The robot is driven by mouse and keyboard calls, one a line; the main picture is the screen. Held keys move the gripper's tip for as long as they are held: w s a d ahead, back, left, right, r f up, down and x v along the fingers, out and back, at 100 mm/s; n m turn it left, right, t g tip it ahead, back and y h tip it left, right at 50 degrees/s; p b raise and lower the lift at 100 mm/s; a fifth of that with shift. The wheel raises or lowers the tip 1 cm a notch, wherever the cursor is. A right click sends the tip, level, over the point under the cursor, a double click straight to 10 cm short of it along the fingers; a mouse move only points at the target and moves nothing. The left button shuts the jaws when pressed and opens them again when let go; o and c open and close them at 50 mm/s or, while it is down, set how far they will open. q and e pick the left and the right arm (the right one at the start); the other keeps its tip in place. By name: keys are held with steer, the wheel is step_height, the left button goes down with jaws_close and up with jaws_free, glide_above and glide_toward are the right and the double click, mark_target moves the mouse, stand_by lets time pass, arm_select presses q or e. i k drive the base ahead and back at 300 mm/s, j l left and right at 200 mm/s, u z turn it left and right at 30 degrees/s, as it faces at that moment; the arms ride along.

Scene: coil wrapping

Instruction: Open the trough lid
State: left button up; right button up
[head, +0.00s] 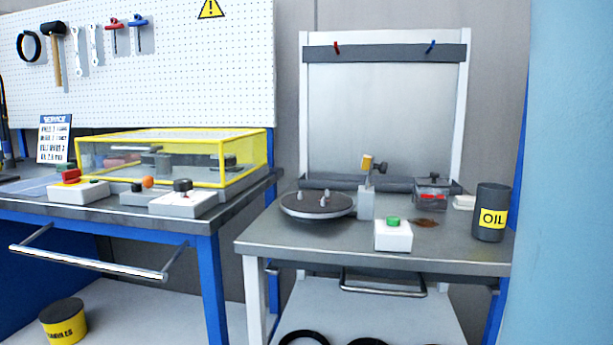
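A small see-through box (431,197) with a dark knob (434,176) on top stands at the back right of the right-hand table. It seems to be the trough with its lid down, but it is small and I cannot be sure. Something reddish shows inside it. A long dark ledge (340,183) runs behind it along the table's back edge. Neither of my grippers is in the head view.
The right-hand table (300,238) also bears a round dark turntable (317,206), a grey post with a yellow-topped lever (366,203), a white green-button box (393,237), a brown stain (424,223) and an OIL can (491,213). A yellow-framed clear case (170,157) stands on the left bench.

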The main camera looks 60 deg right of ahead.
mark_target(434, 182)
steer(key=z, duration=2.4)
steer(key=j+z, duration=0.15)
steer(key=i, duration=0.05)
